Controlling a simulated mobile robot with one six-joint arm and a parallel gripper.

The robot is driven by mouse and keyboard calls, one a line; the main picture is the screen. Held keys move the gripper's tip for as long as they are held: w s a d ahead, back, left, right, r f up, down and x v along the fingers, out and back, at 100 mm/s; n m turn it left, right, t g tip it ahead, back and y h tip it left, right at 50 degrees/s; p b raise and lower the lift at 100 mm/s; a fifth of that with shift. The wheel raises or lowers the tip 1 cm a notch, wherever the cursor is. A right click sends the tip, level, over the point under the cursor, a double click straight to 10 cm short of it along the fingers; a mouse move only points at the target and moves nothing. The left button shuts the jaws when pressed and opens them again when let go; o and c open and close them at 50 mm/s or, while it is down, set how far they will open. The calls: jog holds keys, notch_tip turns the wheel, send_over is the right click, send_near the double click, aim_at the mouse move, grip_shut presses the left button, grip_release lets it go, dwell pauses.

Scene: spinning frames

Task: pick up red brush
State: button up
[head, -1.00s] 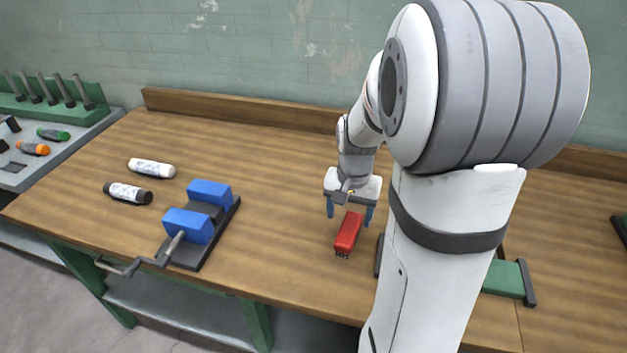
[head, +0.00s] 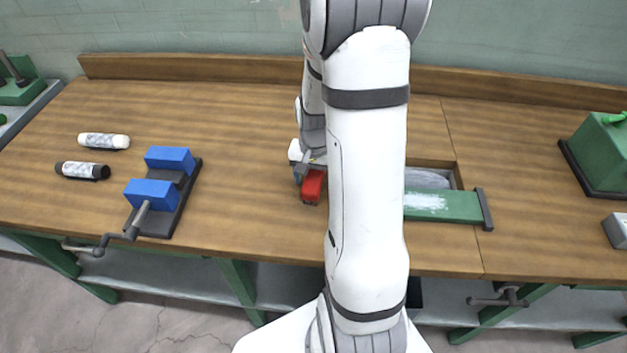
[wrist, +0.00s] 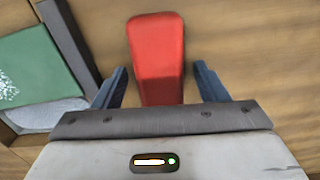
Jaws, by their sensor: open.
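The red brush (head: 312,186) lies on the wooden workbench, partly hidden by my arm in the head view. In the wrist view the red brush (wrist: 156,50) shows as a smooth red block, with its near end between my two blue fingers. My gripper (wrist: 160,82) is open, with a finger on each side of the brush and a gap on both sides. In the head view my gripper (head: 300,172) is low at the brush's far end, mostly hidden behind my arm.
A recess with a green sliding cover (head: 445,207) is to the right of my arm. Bare bench lies between vise and brush.

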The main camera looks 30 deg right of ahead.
aim_at(314, 176)
jog(key=c, duration=1.1)
jog(key=shift+r, duration=0.1)
notch_tip(314, 176, up, 10)
jog(key=shift+f+b, duration=0.1)
jog(key=shift+b, duration=0.2)
jog(key=o, duration=0.4)
jog(key=shift+c, duration=1.4)
